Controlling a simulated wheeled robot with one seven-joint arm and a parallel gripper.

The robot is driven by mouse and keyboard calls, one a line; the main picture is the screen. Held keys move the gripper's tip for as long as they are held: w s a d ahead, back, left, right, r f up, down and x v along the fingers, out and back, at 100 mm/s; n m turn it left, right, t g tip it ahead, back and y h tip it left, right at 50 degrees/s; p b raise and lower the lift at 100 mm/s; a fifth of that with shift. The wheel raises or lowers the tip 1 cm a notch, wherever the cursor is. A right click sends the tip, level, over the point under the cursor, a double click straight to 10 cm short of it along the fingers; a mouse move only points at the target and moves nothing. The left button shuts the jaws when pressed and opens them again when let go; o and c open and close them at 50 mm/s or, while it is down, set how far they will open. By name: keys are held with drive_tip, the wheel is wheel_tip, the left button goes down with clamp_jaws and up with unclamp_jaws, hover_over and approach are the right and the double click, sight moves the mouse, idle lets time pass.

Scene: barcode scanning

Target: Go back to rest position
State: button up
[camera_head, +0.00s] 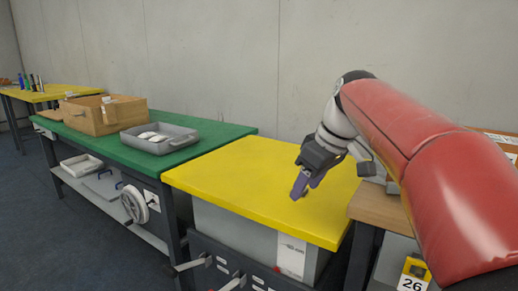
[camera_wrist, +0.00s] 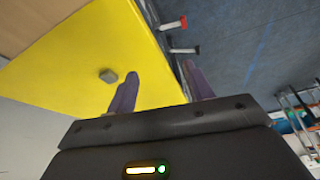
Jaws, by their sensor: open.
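My gripper (camera_head: 304,183) is above the yellow tabletop (camera_head: 235,185) in the head view, at the end of my red and white arm. In the wrist view its two purple fingers (camera_wrist: 160,88) stand apart with nothing between them. A small grey object (camera_wrist: 108,76) lies on the yellow tabletop, left of the fingers in the wrist view. I cannot tell what it is, and it is not clearly visible in the head view.
A green workbench (camera_head: 205,150) stands left of the yellow table, with a grey tray (camera_head: 180,142) and a wooden box (camera_head: 85,120). A wooden-topped table (camera_head: 375,207) is at right. Handles (camera_wrist: 172,24) stick out from the yellow table's side. Most of the yellow top is clear.

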drive_tip(key=s+d+f+m+t+h, duration=0.1)
drive_tip(key=s+f+m, duration=0.3)
drive_tip(key=s+f, duration=0.4)
drive_tip(key=s+d+f+m+t+h+p, duration=0.1)
drive_tip(key=s+d+f+m, duration=0.3)
drive_tip(key=s, duration=1)
wheel_tip(320, 180, down, 4)
drive_tip(key=shift+d+r+m+t+h, duration=0.15)
drive_tip(key=shift+m+t+h, duration=0.15)
drive_tip(key=shift+m+h, duration=0.35)
